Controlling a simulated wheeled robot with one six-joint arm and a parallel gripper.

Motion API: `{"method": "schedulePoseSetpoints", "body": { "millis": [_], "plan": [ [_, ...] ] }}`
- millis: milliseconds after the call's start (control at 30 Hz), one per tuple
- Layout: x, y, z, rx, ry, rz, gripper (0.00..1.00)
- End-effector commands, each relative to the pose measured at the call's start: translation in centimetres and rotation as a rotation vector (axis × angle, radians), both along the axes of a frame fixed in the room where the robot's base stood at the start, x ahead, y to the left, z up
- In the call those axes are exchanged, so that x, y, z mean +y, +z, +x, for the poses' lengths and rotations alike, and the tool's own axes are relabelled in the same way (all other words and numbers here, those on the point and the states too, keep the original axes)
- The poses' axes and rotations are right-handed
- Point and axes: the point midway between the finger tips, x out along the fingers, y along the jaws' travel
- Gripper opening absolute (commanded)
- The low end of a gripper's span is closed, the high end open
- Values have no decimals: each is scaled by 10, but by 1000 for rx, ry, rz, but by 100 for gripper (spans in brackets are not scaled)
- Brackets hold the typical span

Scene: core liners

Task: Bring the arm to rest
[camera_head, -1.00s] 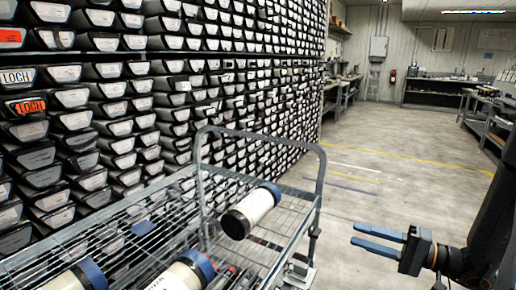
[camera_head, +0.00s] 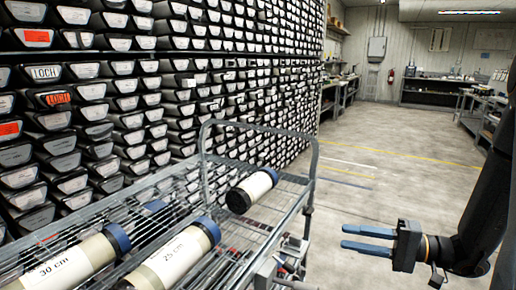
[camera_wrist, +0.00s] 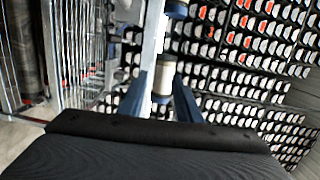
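My gripper (camera_head: 343,238) is at the lower right of the head view, to the right of the wire cart and apart from it. Its two blue fingers are spread with nothing between them in that view. In the wrist view the fingers (camera_wrist: 160,100) frame a pale liner with dark ends (camera_wrist: 163,80), which looks to be beyond them. My black arm (camera_head: 485,215) enters from the right edge. On the cart lie a liner marked 30 cm (camera_head: 62,268), a liner marked 25 cm (camera_head: 175,258) and a shorter liner (camera_head: 256,187), all pale with blue ends.
The grey wire cart (camera_head: 312,165) stands at left and centre, its tall handle near my gripper. A wall of stacked, labelled trays (camera_head: 180,85) is behind it. Workbenches (camera_head: 440,95) stand far back and right.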

Motion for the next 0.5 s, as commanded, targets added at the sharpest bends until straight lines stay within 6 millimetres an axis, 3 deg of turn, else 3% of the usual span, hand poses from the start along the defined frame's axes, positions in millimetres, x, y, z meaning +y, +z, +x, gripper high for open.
{"method": "schedulePoseSetpoints", "body": {
  "millis": [267,500],
  "plan": [
    [48,-1,-24,127,185,-103,31],
    [98,-9,-70,292,407,-322,31]
  ]
}}
